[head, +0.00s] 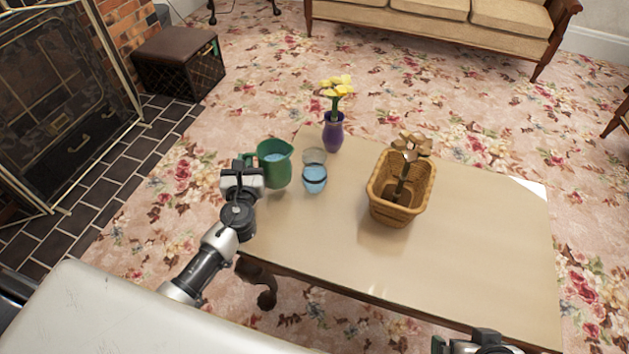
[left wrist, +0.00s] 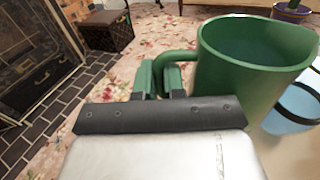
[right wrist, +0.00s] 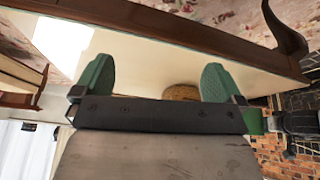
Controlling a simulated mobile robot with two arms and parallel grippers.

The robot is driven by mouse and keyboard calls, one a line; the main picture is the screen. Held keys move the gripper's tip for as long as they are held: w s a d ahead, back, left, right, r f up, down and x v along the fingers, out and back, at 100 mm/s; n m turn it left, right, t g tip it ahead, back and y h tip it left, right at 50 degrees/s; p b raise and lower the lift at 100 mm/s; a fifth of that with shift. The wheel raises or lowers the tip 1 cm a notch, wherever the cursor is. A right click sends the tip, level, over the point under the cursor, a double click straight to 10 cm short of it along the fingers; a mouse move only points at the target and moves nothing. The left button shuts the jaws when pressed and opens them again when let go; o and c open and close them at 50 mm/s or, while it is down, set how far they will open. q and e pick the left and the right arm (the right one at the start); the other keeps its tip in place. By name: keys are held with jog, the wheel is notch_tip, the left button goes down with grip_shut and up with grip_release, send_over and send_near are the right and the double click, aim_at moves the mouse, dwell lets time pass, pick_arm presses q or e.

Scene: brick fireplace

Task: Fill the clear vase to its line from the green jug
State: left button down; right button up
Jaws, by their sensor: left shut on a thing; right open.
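The green jug (head: 274,172) is upright at the table's left end, with blue water visible inside. My left gripper (head: 246,164) is shut on its handle; the handle and jug wall also show in the left wrist view (left wrist: 250,75). I cannot tell whether the jug's base touches the table. The clear vase (head: 314,185) stands just right of the jug, apart from it, with a dark line around it. Blue water in it is around the line; the exact level is hard to tell. My right gripper (right wrist: 157,80) is open and empty near the table's front edge.
The table (head: 330,255) also holds a purple vase with yellow flowers (head: 334,133) behind the clear vase and a wicker basket (head: 386,208) with a wooden flower at its right. The table's front and right are clear. A sofa (head: 440,20) stands behind.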

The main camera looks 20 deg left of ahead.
pick_arm(q)
jog(key=shift+a+f, duration=0.1)
jog(key=shift+f, duration=0.2)
pick_arm(e)
jog(key=shift+w+a+f+t, duration=0.15)
jog(key=shift+w+t, duration=0.15)
jog(key=shift+w, duration=0.15)
pick_arm(q)
jog(key=shift+r, duration=0.1)
jog(key=shift+r+p, duration=1.25)
jog(key=shift+r, duration=0.2)
pick_arm(e)
jog(key=shift+s+d+g, duration=0.2)
jog(key=shift+s+g, duration=0.35)
jog(key=shift+s, duration=0.05)
jog(key=shift+s+d+g, duration=0.2)
jog(key=shift+s+g, duration=0.35)
jog(key=shift+s, duration=0.05)
